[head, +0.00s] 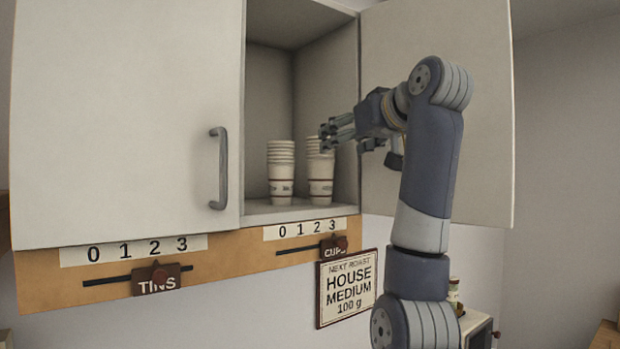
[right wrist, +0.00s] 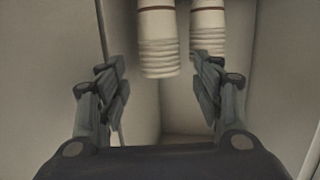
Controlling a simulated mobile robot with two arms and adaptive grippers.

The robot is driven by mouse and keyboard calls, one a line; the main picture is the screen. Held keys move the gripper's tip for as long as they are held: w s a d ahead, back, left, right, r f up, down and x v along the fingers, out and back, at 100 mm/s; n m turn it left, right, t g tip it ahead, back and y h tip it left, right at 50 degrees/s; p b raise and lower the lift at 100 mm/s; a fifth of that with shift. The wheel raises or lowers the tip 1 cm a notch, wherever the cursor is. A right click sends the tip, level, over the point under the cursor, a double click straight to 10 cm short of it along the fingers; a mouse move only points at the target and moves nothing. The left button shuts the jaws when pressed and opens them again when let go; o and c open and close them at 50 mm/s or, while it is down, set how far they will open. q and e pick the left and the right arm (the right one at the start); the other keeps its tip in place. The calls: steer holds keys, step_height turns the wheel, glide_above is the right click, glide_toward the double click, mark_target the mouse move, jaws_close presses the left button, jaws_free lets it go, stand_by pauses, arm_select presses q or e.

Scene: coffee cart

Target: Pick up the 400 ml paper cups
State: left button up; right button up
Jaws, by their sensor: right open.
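Two stacks of white paper cups with brown bands stand upright in the open cupboard, a left stack (head: 281,172) and a right stack (head: 320,180). Their size marks are too small to read, so I cannot tell which is 400 ml. My right gripper (head: 325,137) is open at the top of the right stack, partly hiding it. In the right wrist view, which looks upside down, the nearer stack (right wrist: 157,42) lies ahead between the open fingers (right wrist: 160,78). The other stack (right wrist: 207,30) is partly behind one finger. My left gripper is out of view.
The cupboard's right door (head: 450,100) stands open behind my right arm; the left door (head: 125,120) is shut. Cupboard walls flank the stacks. Below hang a TINS slider (head: 156,281), a CUPS slider (head: 334,247) and a HOUSE MEDIUM sign (head: 347,288).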

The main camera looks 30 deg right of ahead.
mark_target(325, 160)
steer(key=p+x, duration=0.6)
steer(key=x, duration=0.3)
steer(key=shift+w+r+p, duration=0.15)
steer(key=shift+p, duration=0.15)
steer(key=shift+w+d, duration=0.1)
steer(key=shift+w, duration=0.15)
steer(key=shift+w+f, duration=0.2)
steer(key=shift+f, duration=0.05)
steer(key=shift+c, duration=0.5)
steer(key=shift+s, duration=0.1)
steer(key=c, duration=0.9)
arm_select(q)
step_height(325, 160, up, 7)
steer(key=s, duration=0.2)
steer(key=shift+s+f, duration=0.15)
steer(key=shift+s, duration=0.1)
arm_select(e)
steer(key=shift+c, duration=0.5)
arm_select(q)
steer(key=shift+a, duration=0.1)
